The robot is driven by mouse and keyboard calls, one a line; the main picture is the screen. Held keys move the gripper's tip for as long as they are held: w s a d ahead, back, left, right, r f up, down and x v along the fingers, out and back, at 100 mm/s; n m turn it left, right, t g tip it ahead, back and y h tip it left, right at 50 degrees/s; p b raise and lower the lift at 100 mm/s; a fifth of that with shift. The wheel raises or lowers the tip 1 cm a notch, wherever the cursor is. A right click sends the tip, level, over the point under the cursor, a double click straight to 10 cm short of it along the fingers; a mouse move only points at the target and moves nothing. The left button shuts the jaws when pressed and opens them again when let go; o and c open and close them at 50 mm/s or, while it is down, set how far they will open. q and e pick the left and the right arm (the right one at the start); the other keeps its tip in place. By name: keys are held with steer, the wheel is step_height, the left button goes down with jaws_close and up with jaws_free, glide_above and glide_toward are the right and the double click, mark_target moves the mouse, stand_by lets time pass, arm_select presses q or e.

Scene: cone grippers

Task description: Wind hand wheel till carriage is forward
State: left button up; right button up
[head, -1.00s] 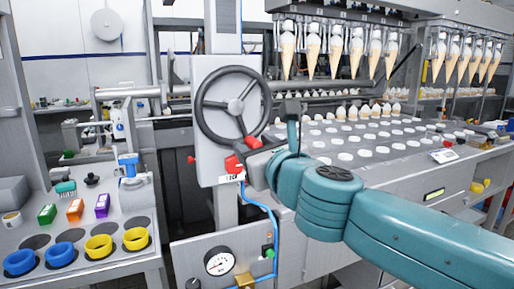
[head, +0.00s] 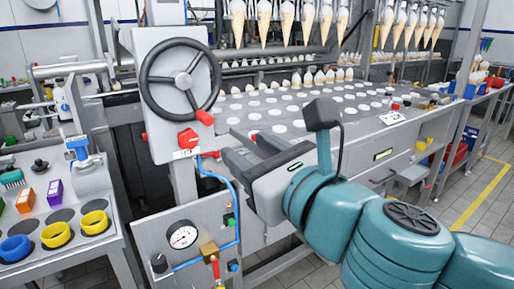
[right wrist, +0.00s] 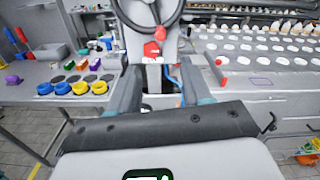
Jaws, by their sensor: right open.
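The dark hand wheel (head: 151,101) stands upright on a light panel in the head view. Its red handle knob (head: 204,118) is at the lower right of the rim. A row of hanging cones (head: 264,25) is behind it to the right; I cannot tell which part is the carriage. My right gripper (head: 240,150) is open and empty, to the right of and below the knob. In the right wrist view the wheel (right wrist: 125,19) and knob (right wrist: 160,33) lie ahead, beyond the open fingers (right wrist: 160,80). My left gripper is not in view.
A red block (head: 188,138) sits under the wheel. A gauge (head: 183,237) and a blue hose are below. A perforated plate (head: 300,115) with white discs is behind my gripper. A side bench (head: 105,243) with blue and yellow rings is at left.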

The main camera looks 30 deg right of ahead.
steer(key=shift+s, duration=0.55)
